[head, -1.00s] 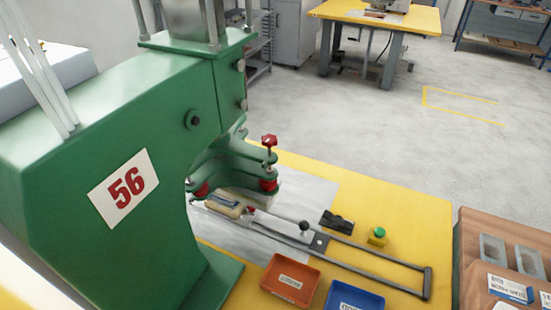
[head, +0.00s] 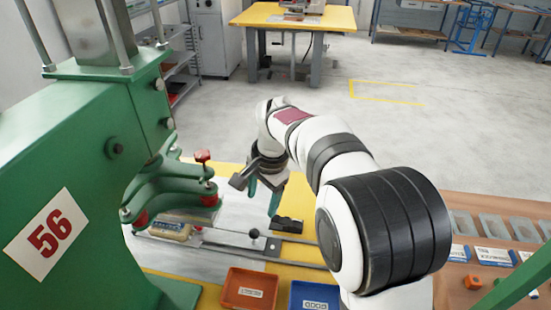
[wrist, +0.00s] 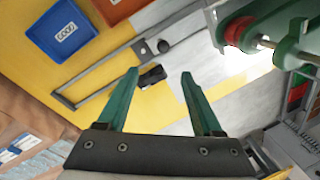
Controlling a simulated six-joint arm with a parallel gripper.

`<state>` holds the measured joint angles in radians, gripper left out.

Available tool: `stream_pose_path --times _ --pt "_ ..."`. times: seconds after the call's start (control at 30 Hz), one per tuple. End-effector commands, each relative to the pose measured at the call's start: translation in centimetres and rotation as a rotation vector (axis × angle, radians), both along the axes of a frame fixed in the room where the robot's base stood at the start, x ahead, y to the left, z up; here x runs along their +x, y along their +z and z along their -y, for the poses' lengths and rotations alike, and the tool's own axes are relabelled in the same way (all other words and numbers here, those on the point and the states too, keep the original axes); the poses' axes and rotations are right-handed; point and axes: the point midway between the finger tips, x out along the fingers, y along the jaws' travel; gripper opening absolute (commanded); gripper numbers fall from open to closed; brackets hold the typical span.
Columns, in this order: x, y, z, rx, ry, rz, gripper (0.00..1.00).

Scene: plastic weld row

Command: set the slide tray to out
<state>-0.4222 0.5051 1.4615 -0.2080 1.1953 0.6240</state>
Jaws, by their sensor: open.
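The slide tray (head: 226,239) is a light metal plate on two rails, with a black ball knob (head: 254,232) at its outer end. Its inner end, carrying a beige piece (head: 171,230), sits by the green press head. The rails run on to the right, partly hidden behind my arm. My gripper (head: 262,205) is open and empty, its green fingers pointing down above the table, beyond the knob. In the wrist view the knob (wrist: 164,46) lies ahead of the open fingers (wrist: 159,72), apart from them.
A small black block (head: 287,224) lies beside the rails under my gripper. The green press (head: 110,130) stands at left. An orange bin (head: 248,291) and a blue bin (head: 316,297) sit in front. A brown bench (head: 465,212) with grey pieces stands at right.

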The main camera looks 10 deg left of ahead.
Motion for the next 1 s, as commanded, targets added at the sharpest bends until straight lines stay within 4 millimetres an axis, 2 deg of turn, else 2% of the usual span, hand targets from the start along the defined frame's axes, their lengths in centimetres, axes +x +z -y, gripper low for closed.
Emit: stream_pose_path --times 0.03,0.17,0.4,0.6,0.8,1.0 --pt "0.4 -0.5 -0.6 0.001 -0.002 0.002 0.67" --pt "0.7 -2.6 -1.0 0.0 -0.004 -0.001 0.67" --pt "1.4 -9.7 -2.1 0.001 -0.003 -0.001 0.67" --pt "1.9 -14.1 -2.8 0.002 -0.004 0.0 0.67" --pt "2.1 -15.7 -3.1 0.003 -0.004 0.002 0.67" --pt "2.2 -15.8 -3.1 0.003 -0.004 0.004 0.67"
